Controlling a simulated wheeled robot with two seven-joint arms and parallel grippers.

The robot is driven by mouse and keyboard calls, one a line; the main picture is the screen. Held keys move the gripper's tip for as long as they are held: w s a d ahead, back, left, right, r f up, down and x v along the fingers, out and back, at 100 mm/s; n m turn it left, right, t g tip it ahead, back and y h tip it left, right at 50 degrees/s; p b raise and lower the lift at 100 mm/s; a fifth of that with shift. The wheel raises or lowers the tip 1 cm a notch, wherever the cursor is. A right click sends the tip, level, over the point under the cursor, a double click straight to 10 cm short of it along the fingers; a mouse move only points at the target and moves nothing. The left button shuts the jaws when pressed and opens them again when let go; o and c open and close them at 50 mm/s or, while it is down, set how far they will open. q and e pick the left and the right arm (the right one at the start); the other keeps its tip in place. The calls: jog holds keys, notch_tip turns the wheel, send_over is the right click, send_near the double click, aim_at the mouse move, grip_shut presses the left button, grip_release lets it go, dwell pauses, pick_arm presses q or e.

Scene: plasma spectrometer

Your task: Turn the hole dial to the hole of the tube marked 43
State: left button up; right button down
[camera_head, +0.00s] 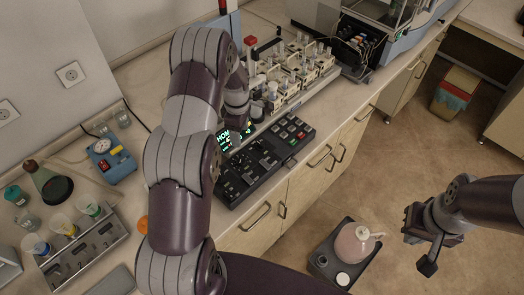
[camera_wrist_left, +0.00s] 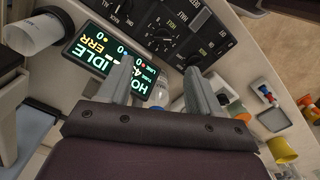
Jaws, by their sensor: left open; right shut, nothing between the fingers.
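The black control panel (camera_head: 262,160) has several dark knobs and a lit screen (camera_head: 230,136). In the left wrist view the screen (camera_wrist_left: 108,52) shows "IDLE" and "ERR" and a partly covered line with a 4 in it. Several knobs on the panel (camera_wrist_left: 168,28) lie beyond my fingertips; I cannot tell which is the hole dial. My left gripper (camera_wrist_left: 160,68) is open, with nothing held, above the panel's edge; my arm largely hides it in the head view. Tubes stand in pale holders (camera_head: 290,75); number 43 is unreadable. My right gripper (camera_head: 430,250) is shut and empty, away from the counter.
A rack with coloured cups (camera_head: 80,252), a flask (camera_head: 50,183) and a blue device (camera_head: 110,160) stand at the left. A dark device with a pinkish round vessel (camera_head: 354,244) stands below the counter. The floor (camera_head: 405,160) on the right is mostly clear.

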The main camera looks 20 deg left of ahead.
aim_at(241, 159)
pick_arm(q)
jog(key=shift+n, duration=0.8)
jog(key=f+p, duration=0.2)
jog(key=f, duration=0.4)
jog(key=f+p, duration=0.3)
jog(key=f, duration=0.3)
jog(key=shift+s+a, duration=0.2)
jog(key=shift+f+p, duration=0.3)
jog(key=shift+f, duration=0.05)
jog(key=c, duration=1)
jog(key=shift+c, duration=0.2)
